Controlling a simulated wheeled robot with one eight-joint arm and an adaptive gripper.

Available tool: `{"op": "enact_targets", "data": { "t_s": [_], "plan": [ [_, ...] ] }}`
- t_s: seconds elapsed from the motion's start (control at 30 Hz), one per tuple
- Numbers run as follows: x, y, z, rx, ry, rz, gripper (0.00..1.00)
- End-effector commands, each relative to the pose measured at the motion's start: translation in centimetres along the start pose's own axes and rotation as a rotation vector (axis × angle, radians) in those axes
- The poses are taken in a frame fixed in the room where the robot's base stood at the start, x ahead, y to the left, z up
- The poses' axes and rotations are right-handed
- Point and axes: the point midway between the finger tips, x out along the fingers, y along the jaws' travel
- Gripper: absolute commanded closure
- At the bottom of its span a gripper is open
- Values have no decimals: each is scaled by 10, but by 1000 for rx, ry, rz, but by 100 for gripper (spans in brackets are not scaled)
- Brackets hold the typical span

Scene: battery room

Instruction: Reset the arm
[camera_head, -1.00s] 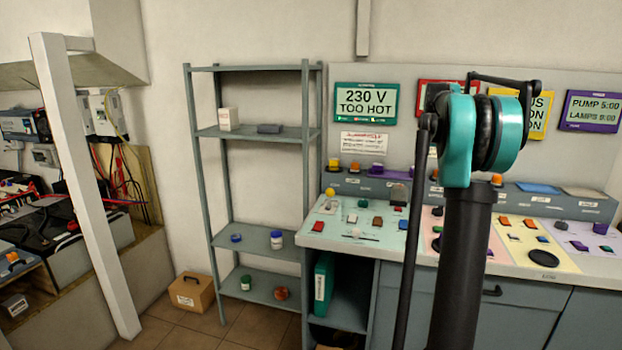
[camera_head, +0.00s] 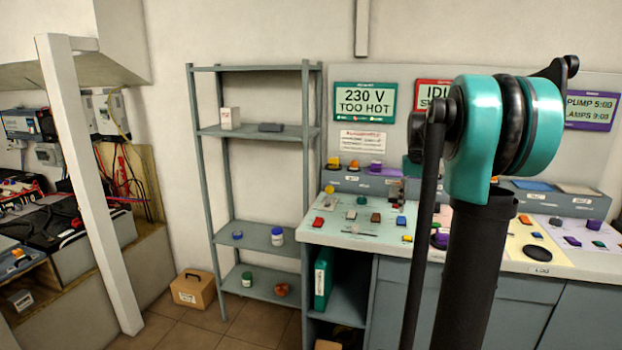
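My arm stands at the right of the head view, with a black upright link and a teal joint at its top. It covers part of the control desk and the signs behind it. My gripper is not seen in this view; whether it holds anything cannot be told.
A control desk (camera_head: 345,238) with coloured buttons runs along the right wall. A grey shelf unit (camera_head: 262,292) with small jars stands left of it. A cardboard box (camera_head: 192,290) sits on the floor. A white post (camera_head: 88,190) and battery bench are at left. Some tiled floor is clear.

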Motion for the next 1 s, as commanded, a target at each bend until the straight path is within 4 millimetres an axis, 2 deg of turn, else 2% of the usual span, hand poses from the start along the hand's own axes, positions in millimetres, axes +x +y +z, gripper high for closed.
{"op": "enact_targets", "data": {
  "t_s": [0.17, 0.3, 0.5, 0.6, 0.7, 0.77, 1.0],
  "plan": [
    [52, -30, 66, -54, 88, -4, 60],
    [100, -48, 129, -98, 165, -11, 60],
    [166, -62, 222, -155, 269, -27, 60],
    [191, -64, 258, -175, 307, -35, 60],
    [206, -65, 280, -188, 332, -40, 60],
    [212, -65, 288, -192, 340, -42, 60],
    [215, -65, 293, -195, 347, -43, 60]
  ]
}}
